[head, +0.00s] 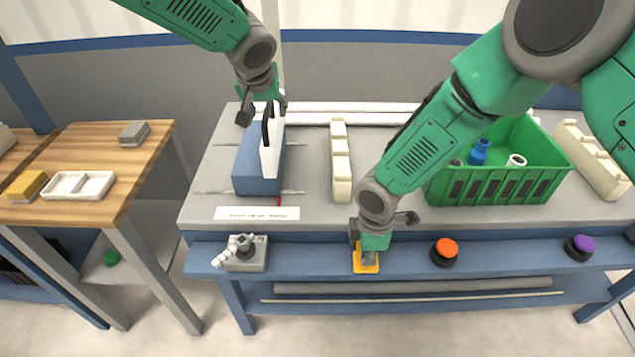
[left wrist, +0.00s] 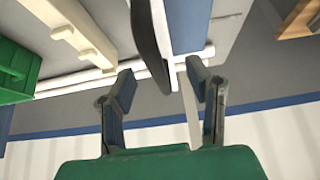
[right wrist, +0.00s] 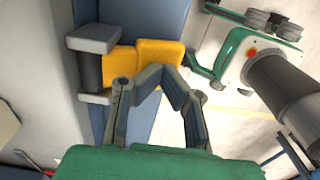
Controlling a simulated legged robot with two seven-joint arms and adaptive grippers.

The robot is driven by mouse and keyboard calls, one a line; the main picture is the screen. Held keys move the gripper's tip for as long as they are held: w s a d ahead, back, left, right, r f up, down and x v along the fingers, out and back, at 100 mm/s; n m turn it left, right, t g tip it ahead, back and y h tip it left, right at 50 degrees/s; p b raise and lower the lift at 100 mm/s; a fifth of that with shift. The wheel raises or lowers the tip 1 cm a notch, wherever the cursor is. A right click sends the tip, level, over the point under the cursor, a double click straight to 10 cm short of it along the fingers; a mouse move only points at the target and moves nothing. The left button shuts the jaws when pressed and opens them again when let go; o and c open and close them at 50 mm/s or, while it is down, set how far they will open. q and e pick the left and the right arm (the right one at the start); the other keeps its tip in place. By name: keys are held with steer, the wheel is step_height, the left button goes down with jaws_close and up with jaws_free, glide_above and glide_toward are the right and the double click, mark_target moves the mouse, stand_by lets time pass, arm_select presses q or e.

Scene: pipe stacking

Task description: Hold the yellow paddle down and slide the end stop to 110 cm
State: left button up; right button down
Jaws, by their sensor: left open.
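The end stop looks like the blue block (head: 250,172) with a white upright plate (head: 270,155) and a black handle (head: 267,125), on the grey bench top. A small red mark (head: 280,200) lies at its near end. My left gripper (head: 262,108) is open at the top of the handle and plate. In the left wrist view the handle (left wrist: 148,40) reaches toward the gap between the fingers; contact is unclear. My right gripper (head: 369,258) points down onto the yellow paddle (head: 366,268) on the blue front ledge. Its fingertips meet over the paddle (right wrist: 160,52). Scale figures are unreadable.
A cream notched rail (head: 341,170) stands right of the block. A green crate (head: 500,185) holds pipe pieces. An orange button (head: 445,250), a purple button (head: 579,246) and a grey lever unit (head: 245,255) sit on the ledge. A wooden table (head: 100,150) stands left.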

arm_select(q)
steer(key=shift+w+f, duration=0.3)
steer(key=shift+f, duration=0.25)
jaws_close()
